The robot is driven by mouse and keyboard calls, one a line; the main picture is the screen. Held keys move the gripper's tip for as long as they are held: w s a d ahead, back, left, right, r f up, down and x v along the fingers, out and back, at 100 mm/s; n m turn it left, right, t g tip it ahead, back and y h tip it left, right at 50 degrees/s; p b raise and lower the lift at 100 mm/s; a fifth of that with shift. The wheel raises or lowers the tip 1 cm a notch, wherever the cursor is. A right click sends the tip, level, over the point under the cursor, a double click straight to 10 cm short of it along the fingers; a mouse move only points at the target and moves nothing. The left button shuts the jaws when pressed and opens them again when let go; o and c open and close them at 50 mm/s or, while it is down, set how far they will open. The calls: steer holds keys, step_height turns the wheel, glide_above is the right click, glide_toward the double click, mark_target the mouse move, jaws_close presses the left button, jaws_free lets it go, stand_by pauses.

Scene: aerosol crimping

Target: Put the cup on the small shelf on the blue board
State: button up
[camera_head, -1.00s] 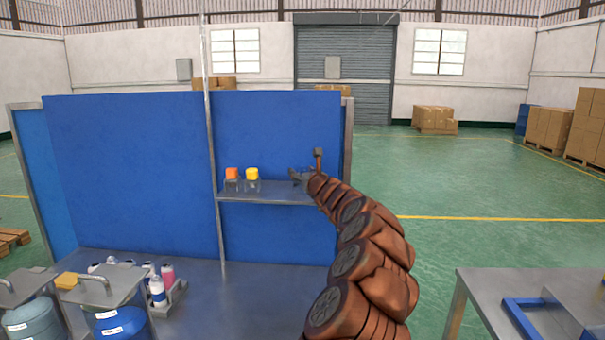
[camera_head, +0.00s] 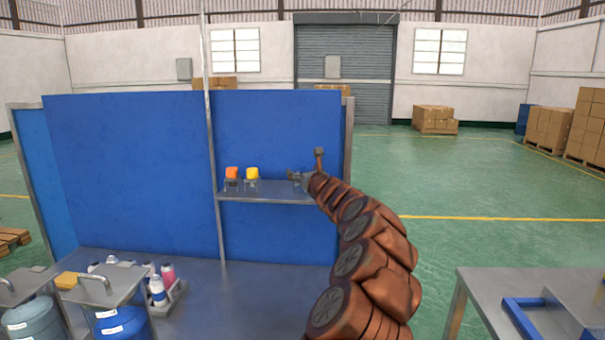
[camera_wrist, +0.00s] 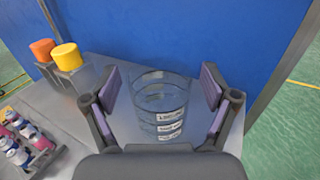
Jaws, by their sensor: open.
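The cup (camera_wrist: 160,102) is clear, with white labels on its side. In the wrist view it stands upright between the spread fingers of my gripper (camera_wrist: 158,98), with a gap to each finger. It appears to be on the small shelf (camera_head: 268,197), which is grey and fixed to the blue board (camera_head: 270,130). In the head view my gripper (camera_head: 298,178) is over the right part of this shelf. The cup is too small and hidden there to make out clearly.
An orange cap (camera_head: 232,172) and a yellow cap (camera_head: 252,173) sit in holders on the shelf's left part. Below, a rack (camera_head: 176,292) of bottles stands on the bench (camera_head: 240,300). A metal table (camera_head: 480,285) is at the lower right.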

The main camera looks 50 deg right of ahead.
steer(key=shift+b+v, duration=0.4)
steer(key=shift+v, duration=0.65)
steer(key=shift+b+v, duration=0.65)
steer(key=shift+v, duration=0.95)
steer(key=shift+s+a, duration=0.15)
steer(key=shift+s, duration=0.2)
steer(key=shift+b+v, duration=1)
steer(key=shift+v, duration=1.8)
